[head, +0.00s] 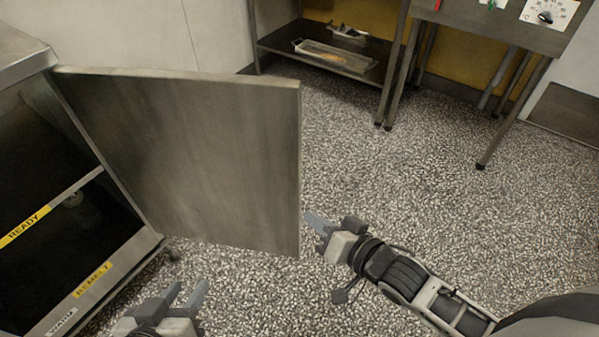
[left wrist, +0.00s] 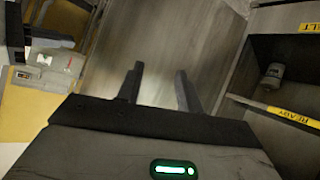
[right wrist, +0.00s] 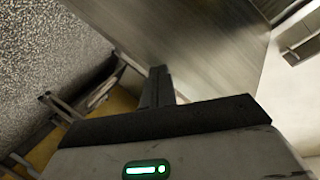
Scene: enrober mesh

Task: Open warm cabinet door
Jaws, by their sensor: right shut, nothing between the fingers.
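The warm cabinet (head: 130,262) stands at the left with its front uncovered. Its steel door (head: 190,150) stands swung well out from the far side of the opening. The door also fills much of the left wrist view (left wrist: 160,50) and the right wrist view (right wrist: 200,45). My right gripper (head: 308,219) is shut and empty, close to the door's free edge near its lower corner; I cannot tell whether it touches. My left gripper (head: 186,292) is open and empty, in front of the cabinet and on the near side of the door.
A steel table (head: 500,30) and a shelf with a tray (head: 335,55) stand at the back. The speckled floor (head: 430,190) is clear at the right.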

